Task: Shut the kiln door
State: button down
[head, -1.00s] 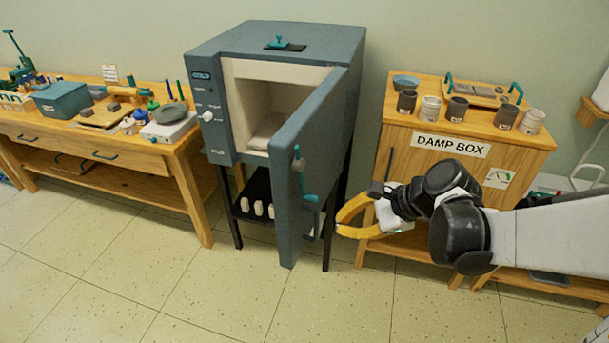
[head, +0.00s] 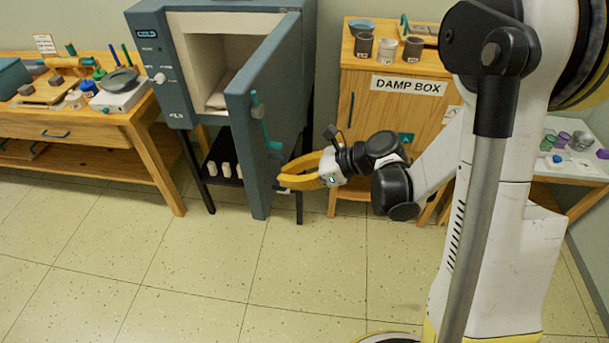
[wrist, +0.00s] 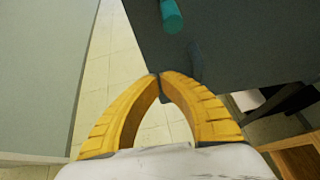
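The kiln (head: 163,75) is a blue-grey cabinet on a dark stand, with a pale inner chamber. Its door (head: 284,85) stands wide open, swung out toward me from the right side. A teal handle (head: 259,115) is on the door's outer face. My gripper (head: 283,181) has yellow fingers and is beside the lower outer part of the door, below the handle. In the wrist view the fingertips (wrist: 160,76) meet with nothing between them. The dark door (wrist: 235,40) and the handle's end (wrist: 171,14) lie ahead. Contact with the door cannot be told.
A wooden damp box (head: 365,110) with cups on top stands right of the kiln, behind my arm. A workbench (head: 130,120) with tools is on the left. A side table (head: 565,165) is at the right. The tiled floor (head: 200,270) in front is clear.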

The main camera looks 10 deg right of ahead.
aim_at(262, 175)
jog(key=shift+w+a+b, duration=0.15)
jog(key=shift+w+a, duration=0.15)
jog(key=shift+a, duration=0.35)
jog(key=shift+w+a+b, duration=0.1)
jog(key=shift+w+a, duration=0.2)
jog(key=shift+a, duration=0.3)
jog(key=shift+w+a+b, duration=0.15)
jog(key=shift+w+a, duration=0.15)
jog(key=shift+a, duration=0.35)
